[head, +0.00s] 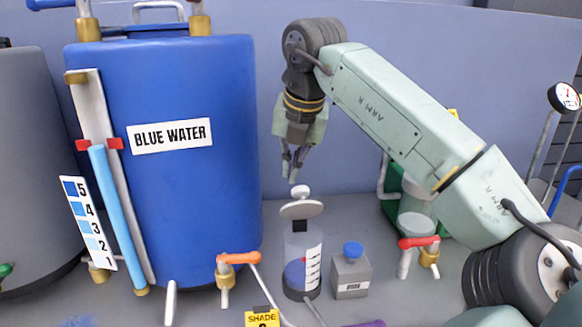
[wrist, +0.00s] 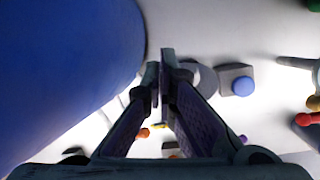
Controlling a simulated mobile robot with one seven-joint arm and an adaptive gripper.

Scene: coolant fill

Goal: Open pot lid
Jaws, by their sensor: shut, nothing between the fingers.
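The pot is a clear upright cylinder (head: 302,262) with a dark base, a marked scale and something blue and red inside. Its pale round lid (head: 301,209) has a small knob and sits on top, looking slightly tilted. My gripper (head: 292,176) points down just above the lid, shut and empty, with no clear contact. In the wrist view the fingertips (wrist: 164,62) are together, and a grey disc that looks like the lid (wrist: 207,78) is partly hidden behind them.
A large blue tank (head: 190,90) labelled BLUE WATER stands close on the left. A small grey box with a blue cap (head: 351,272) is right of the pot. An orange-handled tap (head: 238,260) and a red-handled tap (head: 419,243) flank them.

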